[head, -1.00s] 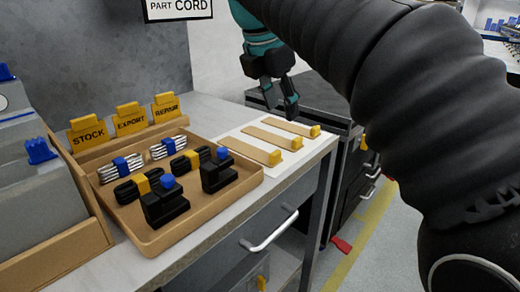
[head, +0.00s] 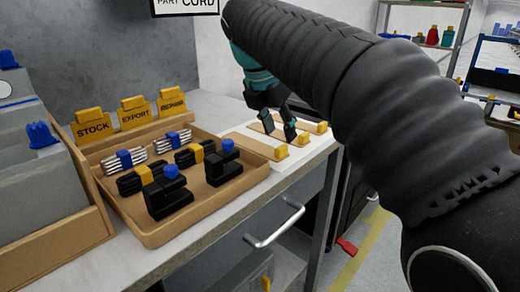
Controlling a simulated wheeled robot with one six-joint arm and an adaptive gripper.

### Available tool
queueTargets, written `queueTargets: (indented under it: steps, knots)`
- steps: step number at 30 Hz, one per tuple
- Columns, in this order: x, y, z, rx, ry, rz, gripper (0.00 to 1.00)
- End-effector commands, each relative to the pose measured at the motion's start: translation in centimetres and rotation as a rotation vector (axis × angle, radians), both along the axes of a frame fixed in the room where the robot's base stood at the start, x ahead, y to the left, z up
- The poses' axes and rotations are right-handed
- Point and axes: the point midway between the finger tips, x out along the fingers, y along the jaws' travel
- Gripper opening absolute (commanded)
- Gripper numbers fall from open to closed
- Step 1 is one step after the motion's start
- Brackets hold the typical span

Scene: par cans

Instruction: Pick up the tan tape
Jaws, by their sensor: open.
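Three flat tan tape strips with yellow end tabs lie side by side on a white sheet (head: 312,152) at the right end of the bench. The front tan strip (head: 250,144) shows almost fully. The middle tan strip (head: 257,127) is partly covered by my gripper, and its yellow tab (head: 303,139) shows to the right. The back tan strip (head: 300,120) is also partly hidden, with its tab at the right. My gripper (head: 280,131) is open, pointing down, with its fingers over the middle strip. I cannot tell whether they touch it.
A brown tray (head: 226,189) of black parts and bundled cords stands left of the sheet. Yellow signs (head: 133,112) marked STOCK, EXPORT and REPAIR stand behind it. Grey bins (head: 35,170) are at the far left. The bench front has a drawer handle (head: 275,228).

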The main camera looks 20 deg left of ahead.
Motion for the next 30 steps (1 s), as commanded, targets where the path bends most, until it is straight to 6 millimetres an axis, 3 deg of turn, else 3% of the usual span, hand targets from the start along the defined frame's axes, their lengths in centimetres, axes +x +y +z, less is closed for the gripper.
queueTargets:
  steps: [7,18,24,30]
  knots:
    - [0.7,-0.2,-3.6,-0.001,0.001,-0.002,0.46]
    - [1.1,-0.3,-4.3,0.000,0.000,-0.001,0.46]
    - [1.1,-0.3,-4.3,0.000,0.000,-0.001,0.00]
    - [1.1,-0.3,-4.3,0.000,0.000,0.000,0.00]
